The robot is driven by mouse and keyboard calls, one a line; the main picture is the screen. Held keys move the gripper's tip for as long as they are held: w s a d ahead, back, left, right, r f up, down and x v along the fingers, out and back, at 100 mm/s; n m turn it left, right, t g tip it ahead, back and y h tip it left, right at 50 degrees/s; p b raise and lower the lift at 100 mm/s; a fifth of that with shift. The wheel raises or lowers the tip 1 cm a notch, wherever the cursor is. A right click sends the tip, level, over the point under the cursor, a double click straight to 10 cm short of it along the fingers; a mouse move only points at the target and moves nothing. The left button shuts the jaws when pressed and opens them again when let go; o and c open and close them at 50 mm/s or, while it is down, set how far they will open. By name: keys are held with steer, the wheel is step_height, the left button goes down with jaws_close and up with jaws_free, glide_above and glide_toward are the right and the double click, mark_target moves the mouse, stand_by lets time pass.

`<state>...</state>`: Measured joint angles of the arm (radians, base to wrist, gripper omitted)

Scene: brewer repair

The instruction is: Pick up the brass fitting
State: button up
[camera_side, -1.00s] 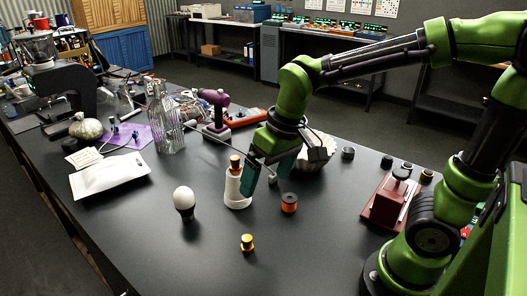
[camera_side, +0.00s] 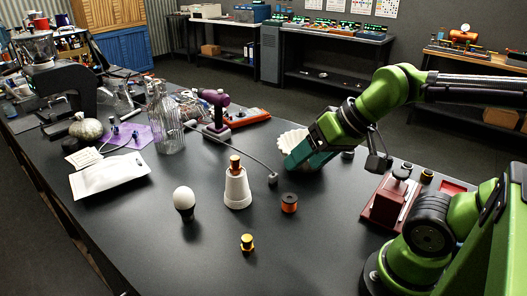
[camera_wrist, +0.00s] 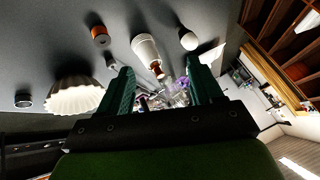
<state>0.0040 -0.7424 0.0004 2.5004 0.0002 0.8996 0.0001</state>
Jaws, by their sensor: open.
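A small yellow, brass-coloured piece with a dark band, which looks like the brass fitting (camera_side: 247,243), stands on the black table near the front in the side view. I cannot make it out in the wrist view. My gripper (camera_side: 296,161) is behind it and to the right, tilted, in front of the fluted white bowl. In the wrist view my gripper (camera_wrist: 160,70) has its two teal fingers wide apart, with nothing held between them. A white cone (camera_side: 237,190) with a copper-brown top (camera_side: 235,163) stands between the fitting and the back of the table.
An orange spool (camera_side: 289,203) and a white egg-shaped thing on a dark base (camera_side: 184,199) stand near the cone. The fluted white bowl (camera_side: 291,139) is partly hidden by my gripper. A glass bottle (camera_side: 168,125) stands further left. The table around the fitting is clear.

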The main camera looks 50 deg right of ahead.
steer(key=w+f+g, duration=0.1)
steer(key=f, duration=0.1)
steer(key=m+g+h, duration=0.2)
steer(key=m+g, duration=0.3)
steer(key=m, duration=2.9)
glide_toward(247, 238)
steer(key=f, duration=0.5)
steer(key=shift+s+d, duration=0.15)
steer(key=shift+s, duration=0.15)
steer(key=f, duration=0.1)
steer(key=w+f, duration=0.1)
steer(key=f, duration=0.3)
steer(key=shift+w+a+f, duration=0.2)
steer(key=shift+w, duration=0.1)
steer(key=shift+c, duration=0.4)
